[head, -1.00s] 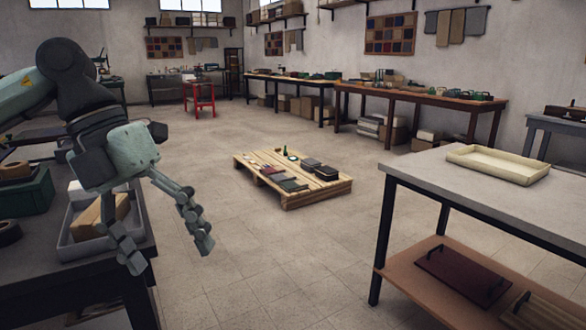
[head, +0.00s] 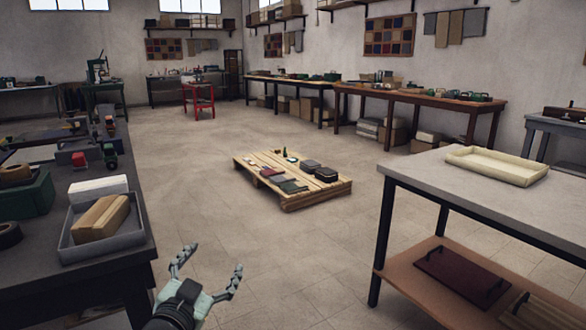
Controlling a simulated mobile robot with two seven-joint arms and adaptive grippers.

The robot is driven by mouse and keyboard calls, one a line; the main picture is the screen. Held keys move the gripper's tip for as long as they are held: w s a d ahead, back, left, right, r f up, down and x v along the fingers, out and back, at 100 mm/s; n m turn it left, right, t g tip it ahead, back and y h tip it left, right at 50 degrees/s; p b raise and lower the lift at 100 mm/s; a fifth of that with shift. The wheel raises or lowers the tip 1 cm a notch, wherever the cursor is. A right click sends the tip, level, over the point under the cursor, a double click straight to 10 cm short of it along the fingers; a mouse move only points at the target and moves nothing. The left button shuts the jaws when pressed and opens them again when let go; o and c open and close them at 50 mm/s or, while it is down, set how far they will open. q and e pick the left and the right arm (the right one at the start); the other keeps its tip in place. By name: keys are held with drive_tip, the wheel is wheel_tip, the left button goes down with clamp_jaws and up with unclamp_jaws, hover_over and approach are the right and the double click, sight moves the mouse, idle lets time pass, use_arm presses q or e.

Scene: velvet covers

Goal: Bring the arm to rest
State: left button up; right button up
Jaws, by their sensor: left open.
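My left gripper (head: 207,268) is low in the head view, near the bottom edge and left of centre. Its two fingers are spread apart with nothing between them, and floor shows behind them. It is just right of the dark workbench on the left, apart from it in the picture. Only the gripper and a short dark wrist part of my left arm show. My right arm and gripper are out of view.
On the dark workbench (head: 110,262), a grey tray (head: 138,238) holds a tan block (head: 100,218). A pallet (head: 325,192) with several small items lies mid-floor. A grey-topped table (head: 450,205) with a cream tray (head: 497,166) stands at right. Floor between is clear.

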use_arm(q)
drive_tip(key=s+a+f+n+g+y, duration=0.25)
drive_tip(key=s+f, duration=0.25)
drive_tip(key=f, duration=0.4)
drive_tip(key=s+a+f+n+g+y, duration=0.1)
drive_tip(key=s+a+f+g, duration=0.3)
drive_tip(key=f, duration=0.5)
drive_tip(key=s+a+f+g, duration=0.2)
drive_tip(key=s+f+g, duration=0.1)
drive_tip(key=s+f, duration=0.4)
drive_tip(key=s+a+f+n+g, duration=0.1)
drive_tip(key=s+f+g, duration=0.3)
drive_tip(key=s, duration=0.9)
wheel_tip(320, 180, down, 4)
drive_tip(key=shift+s+a+r+y, duration=0.2)
drive_tip(key=shift+s+a+y, duration=0.15)
drive_tip(key=shift+a, duration=0.1)
drive_tip(key=shift+n, duration=0.25)
